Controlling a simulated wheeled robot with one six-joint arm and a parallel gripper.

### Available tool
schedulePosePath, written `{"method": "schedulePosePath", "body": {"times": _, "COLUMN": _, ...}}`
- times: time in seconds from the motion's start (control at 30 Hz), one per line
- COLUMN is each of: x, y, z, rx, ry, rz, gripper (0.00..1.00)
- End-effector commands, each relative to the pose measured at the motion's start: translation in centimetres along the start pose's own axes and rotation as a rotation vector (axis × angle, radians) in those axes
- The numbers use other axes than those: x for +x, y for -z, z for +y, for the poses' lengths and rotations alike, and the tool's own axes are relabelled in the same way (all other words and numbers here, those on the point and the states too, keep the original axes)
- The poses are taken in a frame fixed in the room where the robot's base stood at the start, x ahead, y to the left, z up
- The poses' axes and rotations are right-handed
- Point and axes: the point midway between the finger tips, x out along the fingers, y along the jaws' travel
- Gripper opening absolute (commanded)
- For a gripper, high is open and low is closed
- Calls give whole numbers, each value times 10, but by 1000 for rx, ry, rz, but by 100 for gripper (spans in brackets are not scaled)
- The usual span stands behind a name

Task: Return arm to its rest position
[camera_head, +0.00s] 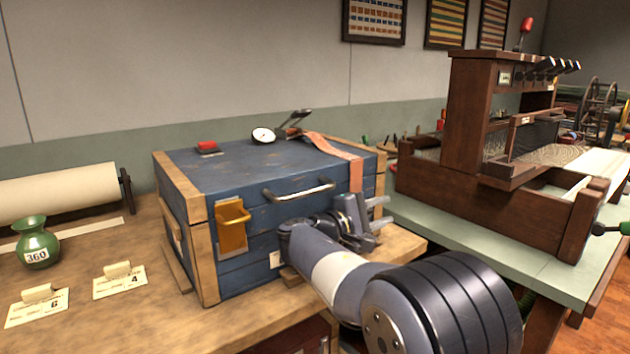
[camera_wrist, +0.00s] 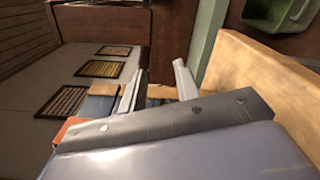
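My gripper (camera_head: 382,211) is in front of the right part of a blue wooden chest (camera_head: 240,185), beside its handle, pointing right. Its two pale fingers stand apart with nothing between them. In the wrist view, the fingers (camera_wrist: 159,70) also show apart and empty. My arm reaches in from the lower right and covers part of the chest's lower front. From these frames I cannot tell whether the gripper touches the chest.
A wooden loom (camera_head: 480,150) stands on a green-topped table (camera_head: 450,234) at the right. A green vase (camera_head: 37,242) and paper cards (camera_head: 119,282) are on the wooden table at the left. A red strap (camera_head: 335,150) hangs over the chest's lid.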

Motion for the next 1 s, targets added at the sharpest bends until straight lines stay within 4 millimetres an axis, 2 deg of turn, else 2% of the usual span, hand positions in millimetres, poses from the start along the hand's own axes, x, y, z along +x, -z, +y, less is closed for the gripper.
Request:
{"method": "schedulePosePath", "body": {"times": 0.27, "x": -10, "y": 4, "z": 0, "rx": 30, "ry": 0, "rz": 1, "gripper": 31}}
{"method": "schedulePosePath", "body": {"times": 0.37, "x": -25, "y": 4, "z": 1, "rx": 27, "ry": -1, "rz": 4, "gripper": 31}}
{"method": "schedulePosePath", "body": {"times": 0.8, "x": -114, "y": 4, "z": 0, "rx": 24, "ry": 1, "rz": 6, "gripper": 31}}
{"method": "schedulePosePath", "body": {"times": 0.9, "x": -85, "y": 4, "z": -4, "rx": 28, "ry": 4, "rz": -5, "gripper": 31}}
{"method": "schedulePosePath", "body": {"times": 1.0, "x": -64, "y": 4, "z": -4, "rx": 28, "ry": 4, "rz": -5, "gripper": 31}}
